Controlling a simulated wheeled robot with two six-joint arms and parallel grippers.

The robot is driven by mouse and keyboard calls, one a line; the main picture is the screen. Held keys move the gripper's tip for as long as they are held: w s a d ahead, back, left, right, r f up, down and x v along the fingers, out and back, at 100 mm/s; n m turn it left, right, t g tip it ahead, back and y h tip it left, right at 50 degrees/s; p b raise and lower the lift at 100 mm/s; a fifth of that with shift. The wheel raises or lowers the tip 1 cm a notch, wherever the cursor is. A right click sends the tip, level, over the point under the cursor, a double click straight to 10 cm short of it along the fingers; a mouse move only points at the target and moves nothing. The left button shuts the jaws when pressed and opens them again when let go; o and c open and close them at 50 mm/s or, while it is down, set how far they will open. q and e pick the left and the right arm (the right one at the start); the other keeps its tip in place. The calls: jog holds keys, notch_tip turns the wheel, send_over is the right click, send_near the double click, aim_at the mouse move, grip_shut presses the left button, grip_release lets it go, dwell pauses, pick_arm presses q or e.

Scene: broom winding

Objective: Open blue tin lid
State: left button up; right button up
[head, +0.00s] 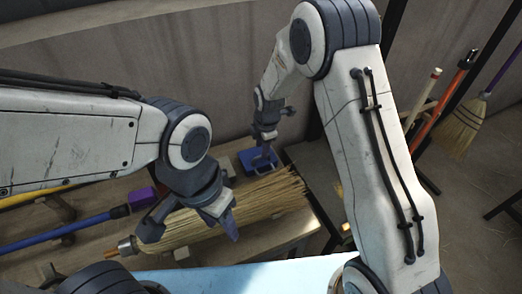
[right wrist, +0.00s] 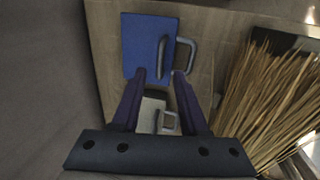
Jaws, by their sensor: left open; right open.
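The blue tin (head: 246,163) sits at the back of the workbench, partly hidden by my right gripper (head: 263,160). In the right wrist view its flat blue lid (right wrist: 138,40) shows from above, with a grey bar handle (right wrist: 162,55) on top. A second grey loop (right wrist: 190,55) sticks out at its right side. My right gripper (right wrist: 160,74) is open, its fingertips on either side of the handle's lower end; I cannot tell whether they touch it. My left gripper (head: 192,228) is open, with its fingers across the straw broom.
The straw broom head (head: 265,200) lies on the wooden bench (head: 95,190), right beside the tin. A purple block (head: 142,197) and a blue pole (head: 62,230) lie to the left. Long-handled brooms (head: 462,128) stand at the right. A pale handled object (right wrist: 152,112) shows below the tin.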

aim_at(261, 164)
jog(key=shift+w+a+f, duration=0.1)
jog(key=shift+w+f, duration=0.1)
jog(key=shift+f, duration=0.75)
jog(key=shift+w+a+f, duration=0.1)
jog(key=shift+w+f, duration=0.05)
jog(key=shift+f, duration=0.75)
grip_shut()
